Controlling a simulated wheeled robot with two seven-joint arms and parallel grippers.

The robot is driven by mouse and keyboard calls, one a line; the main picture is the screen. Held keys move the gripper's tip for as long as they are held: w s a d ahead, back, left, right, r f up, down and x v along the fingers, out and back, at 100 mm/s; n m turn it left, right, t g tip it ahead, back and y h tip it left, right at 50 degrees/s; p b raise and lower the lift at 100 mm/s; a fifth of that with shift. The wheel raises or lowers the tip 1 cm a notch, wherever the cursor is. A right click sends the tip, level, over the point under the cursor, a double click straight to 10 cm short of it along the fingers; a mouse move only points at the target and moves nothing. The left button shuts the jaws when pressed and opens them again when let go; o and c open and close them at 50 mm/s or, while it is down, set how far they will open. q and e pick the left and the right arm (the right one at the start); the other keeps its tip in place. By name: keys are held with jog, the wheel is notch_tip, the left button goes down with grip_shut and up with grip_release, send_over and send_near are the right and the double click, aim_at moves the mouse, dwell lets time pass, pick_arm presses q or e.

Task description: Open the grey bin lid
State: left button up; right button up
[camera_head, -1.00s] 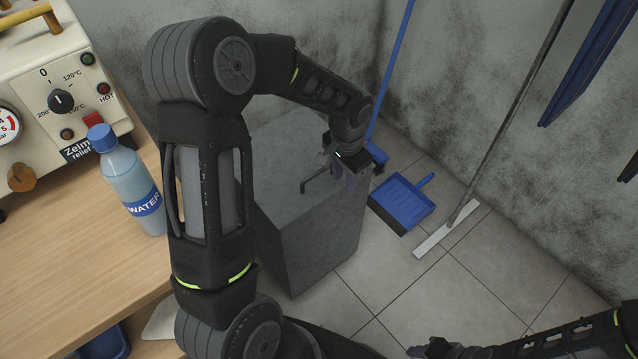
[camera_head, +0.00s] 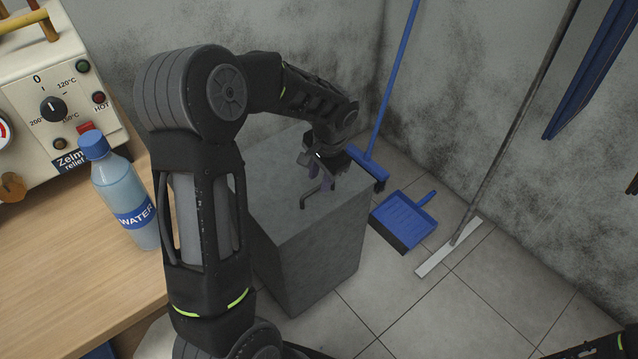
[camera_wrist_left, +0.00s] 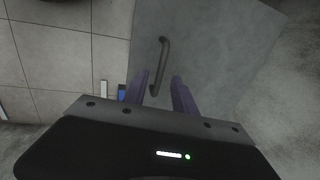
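The grey bin (camera_head: 318,238) stands on the tiled floor beside the table, and its flat grey lid (camera_head: 268,180) lies shut on top. A thin bent handle (camera_head: 305,196) rises from the lid near its front right part. My left gripper (camera_head: 322,181) is just above the lid beside the handle. In the left wrist view the handle (camera_wrist_left: 161,62) lies ahead of the two purple fingers (camera_wrist_left: 163,92), which are apart with nothing visibly held. The handle's near end reaches close to the left finger.
A wooden table (camera_head: 85,265) with a water bottle (camera_head: 122,190) and a heating device (camera_head: 50,100) stands at left. A blue dustpan (camera_head: 405,218), a blue broom (camera_head: 370,167) and a squeegee (camera_head: 448,248) are right of the bin, near the walls.

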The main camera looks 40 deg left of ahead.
pick_arm(q)
jog(key=shift+w+a+f, duration=0.1)
jog(key=shift+a+f, duration=0.1)
jog(key=shift+f, duration=1.05)
grip_shut()
dwell(0.5)
